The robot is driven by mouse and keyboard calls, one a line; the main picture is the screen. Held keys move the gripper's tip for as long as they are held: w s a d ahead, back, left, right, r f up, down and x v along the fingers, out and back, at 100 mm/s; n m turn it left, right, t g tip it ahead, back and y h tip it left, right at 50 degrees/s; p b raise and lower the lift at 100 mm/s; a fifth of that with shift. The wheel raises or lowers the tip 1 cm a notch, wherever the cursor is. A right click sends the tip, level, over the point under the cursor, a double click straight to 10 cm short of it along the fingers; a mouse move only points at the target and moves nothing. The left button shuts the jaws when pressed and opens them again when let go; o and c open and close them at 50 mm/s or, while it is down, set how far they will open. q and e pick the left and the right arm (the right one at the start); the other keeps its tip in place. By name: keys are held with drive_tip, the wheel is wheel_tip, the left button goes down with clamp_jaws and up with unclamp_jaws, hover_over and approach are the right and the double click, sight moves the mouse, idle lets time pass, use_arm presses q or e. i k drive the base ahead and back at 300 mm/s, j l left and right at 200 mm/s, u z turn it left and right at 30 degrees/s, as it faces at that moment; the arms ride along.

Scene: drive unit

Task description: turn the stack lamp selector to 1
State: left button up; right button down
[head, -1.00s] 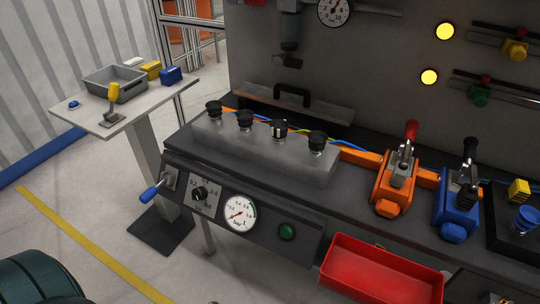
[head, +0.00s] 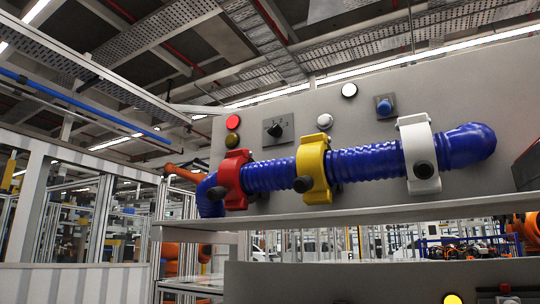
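A selector with a black knob on a dark square plate (head: 278,128) sits on the upper grey panel, above the blue hose. Small marks show above the knob, but they are too small to read, and I cannot tell which one it points to. To its left are a bright red lamp (head: 233,122) and a dim amber lamp (head: 232,140), one above the other. Neither of my grippers is in view.
A thick blue corrugated hose (head: 368,162) runs across the panel below the selector, held by red (head: 232,180), yellow (head: 314,170) and white (head: 417,155) clamps. A blue knob (head: 384,107) and round white lamps (head: 349,90) are to the right. A shelf (head: 370,214) juts out below.

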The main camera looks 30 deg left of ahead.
sight(276, 130)
drive_tip(key=j+u, duration=0.1)
drive_tip(key=j, duration=0.45)
drive_tip(key=i+j+u, duration=0.15)
drive_tip(key=j, duration=0.35)
drive_tip(key=j+u, duration=0.1)
drive_tip(key=j, duration=0.45)
drive_tip(key=i+j+u, duration=0.1)
drive_tip(key=j, duration=0.4)
drive_tip(key=i, duration=0.05)
